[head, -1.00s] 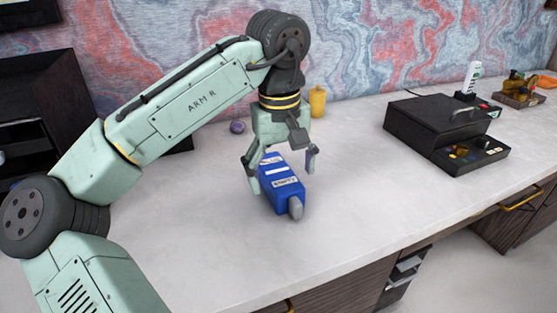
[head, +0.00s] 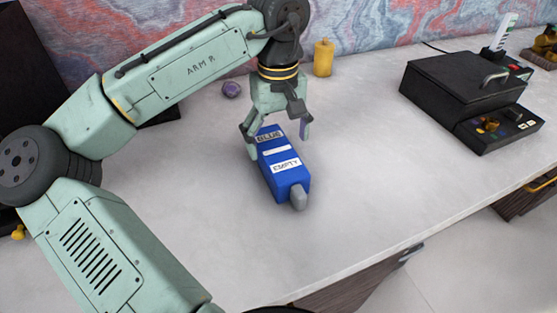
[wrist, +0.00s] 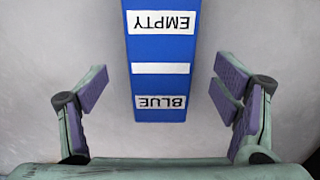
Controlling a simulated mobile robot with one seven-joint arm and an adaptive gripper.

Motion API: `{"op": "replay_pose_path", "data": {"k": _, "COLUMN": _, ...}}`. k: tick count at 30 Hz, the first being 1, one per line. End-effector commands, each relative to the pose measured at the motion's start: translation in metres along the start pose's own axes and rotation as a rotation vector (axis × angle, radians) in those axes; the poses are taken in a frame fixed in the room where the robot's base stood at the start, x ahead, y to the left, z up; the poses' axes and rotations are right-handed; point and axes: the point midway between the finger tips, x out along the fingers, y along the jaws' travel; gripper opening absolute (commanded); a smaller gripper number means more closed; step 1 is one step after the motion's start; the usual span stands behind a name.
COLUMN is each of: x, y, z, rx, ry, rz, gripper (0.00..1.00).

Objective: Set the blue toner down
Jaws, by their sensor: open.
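The blue toner (head: 284,180) is a long blue box with white labels reading "BLUE" and "EMPTY" and a grey nub at its near end. It lies on the pale desk top (head: 380,190). My gripper (head: 278,135) is over its far end, with the fingers spread wide. In the wrist view the toner (wrist: 160,52) runs up the middle, and my open gripper (wrist: 155,105) has a finger on each side of it with clear gaps. No finger touches the toner there.
A black box-like device (head: 470,95) with a handle and a front panel stands at the right. A yellow bottle (head: 323,58) and a small purple round thing (head: 231,89) are near the wall. The desk is clear around the toner, with its front edge to the lower right.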

Motion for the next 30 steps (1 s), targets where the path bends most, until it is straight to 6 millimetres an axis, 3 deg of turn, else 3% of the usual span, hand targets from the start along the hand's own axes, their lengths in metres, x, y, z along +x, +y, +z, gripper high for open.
{"op": "replay_pose_path", "data": {"k": 10, "x": 0.045, "y": -0.001, "z": 0.001, "rx": 0.001, "ry": 0.000, "rz": -0.001, "gripper": 0.82}}
{"op": "replay_pose_path", "data": {"k": 19, "x": 0.050, "y": -0.001, "z": 0.001, "rx": 0.001, "ry": 0.001, "rz": 0.001, "gripper": 0.81}}
{"op": "replay_pose_path", "data": {"k": 30, "x": 0.050, "y": -0.001, "z": 0.001, "rx": 0.001, "ry": 0.001, "rz": 0.001, "gripper": 0.56}}
